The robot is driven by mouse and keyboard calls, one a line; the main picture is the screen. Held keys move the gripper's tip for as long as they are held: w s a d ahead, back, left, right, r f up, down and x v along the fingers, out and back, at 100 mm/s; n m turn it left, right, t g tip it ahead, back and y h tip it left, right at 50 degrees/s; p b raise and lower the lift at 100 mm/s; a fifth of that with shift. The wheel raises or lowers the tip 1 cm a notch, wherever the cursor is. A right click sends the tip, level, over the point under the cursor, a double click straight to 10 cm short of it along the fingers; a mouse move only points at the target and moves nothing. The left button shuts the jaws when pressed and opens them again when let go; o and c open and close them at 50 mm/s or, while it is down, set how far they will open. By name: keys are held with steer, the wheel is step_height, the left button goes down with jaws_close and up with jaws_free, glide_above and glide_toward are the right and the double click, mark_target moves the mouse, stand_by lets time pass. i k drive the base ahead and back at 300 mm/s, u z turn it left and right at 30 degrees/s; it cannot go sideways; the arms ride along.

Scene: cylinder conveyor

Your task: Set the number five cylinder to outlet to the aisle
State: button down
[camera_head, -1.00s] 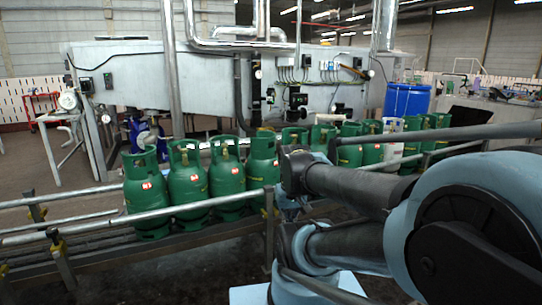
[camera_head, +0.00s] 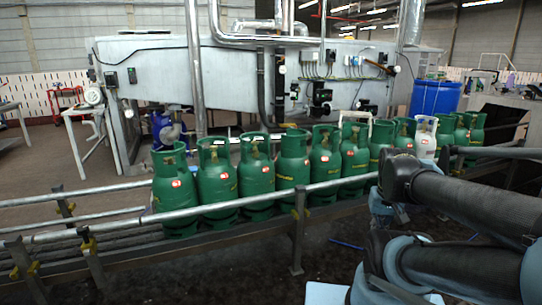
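Several green gas cylinders stand upright in a row on the conveyor (camera_head: 120,262). The leftmost cylinder (camera_head: 174,190) has a red-and-white label, as do its neighbours, a second cylinder (camera_head: 217,182) and a third cylinder (camera_head: 256,180). More green cylinders, such as one near the middle (camera_head: 325,168), continue to the right, with one whitish cylinder (camera_head: 426,140) among them. I cannot read any number, so I cannot tell which is number five. My arm fills the lower right and hides the row's lower right part. My gripper does not show.
A metal guard rail (camera_head: 110,230) on posts runs along the conveyor's near side. A large grey machine (camera_head: 160,75) stands behind it. A blue barrel (camera_head: 432,97) is at the back right.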

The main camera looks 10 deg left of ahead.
mark_target(255, 172)
steer(key=z, duration=0.05)
steer(key=i, duration=1)
steer(key=u, duration=0.05)
